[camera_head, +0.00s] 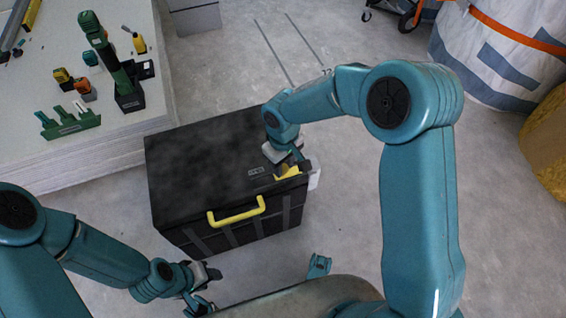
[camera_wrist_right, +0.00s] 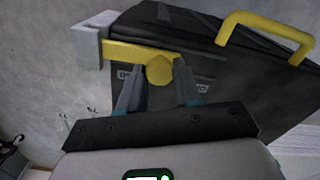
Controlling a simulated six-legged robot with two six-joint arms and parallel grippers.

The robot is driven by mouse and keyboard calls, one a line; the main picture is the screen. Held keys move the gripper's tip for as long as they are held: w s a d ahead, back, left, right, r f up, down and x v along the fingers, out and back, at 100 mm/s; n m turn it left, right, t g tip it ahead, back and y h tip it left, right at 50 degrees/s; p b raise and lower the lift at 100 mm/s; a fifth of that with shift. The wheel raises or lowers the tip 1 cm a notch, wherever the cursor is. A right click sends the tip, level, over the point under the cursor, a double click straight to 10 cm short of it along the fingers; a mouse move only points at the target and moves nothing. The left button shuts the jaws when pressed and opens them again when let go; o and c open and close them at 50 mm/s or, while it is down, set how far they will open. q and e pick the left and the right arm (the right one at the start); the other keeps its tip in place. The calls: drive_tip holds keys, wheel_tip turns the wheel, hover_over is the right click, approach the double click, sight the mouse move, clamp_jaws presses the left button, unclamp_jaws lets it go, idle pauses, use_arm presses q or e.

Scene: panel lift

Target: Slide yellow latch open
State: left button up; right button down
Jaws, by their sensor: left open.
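The black case (camera_head: 200,165) stands on the floor, with its lid closed and a yellow handle (camera_head: 237,212) on its front. The yellow latch (camera_head: 289,173) is at the case's right side, partly hidden by my right gripper (camera_head: 283,158). In the right wrist view the latch is a yellow bar (camera_wrist_right: 125,51) with a round knob (camera_wrist_right: 160,70). The bar's left end meets a grey bracket (camera_wrist_right: 88,46). The fingers of my right gripper (camera_wrist_right: 160,78) close in on both sides of the knob. My left gripper (camera_head: 210,288) is open and empty, low in front of the case.
A pale table (camera_head: 110,130) with several tools stands behind and left of the case. A large white bag (camera_head: 490,60) and a yellow-brown object (camera_head: 548,140) stand at the right. The floor right of the case is mostly clear.

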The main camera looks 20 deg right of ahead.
sight(273, 179)
drive_tip(key=shift+a, duration=1.5)
drive_tip(key=c, duration=0.8)
unclamp_jaws()
drive_tip(key=shift+a, duration=0.1)
wheel_tip(273, 179, up, 16)
drive_tip(key=p, duration=0.6)
drive_tip(key=shift+r, duration=0.15)
drive_tip(key=shift+s, duration=0.1)
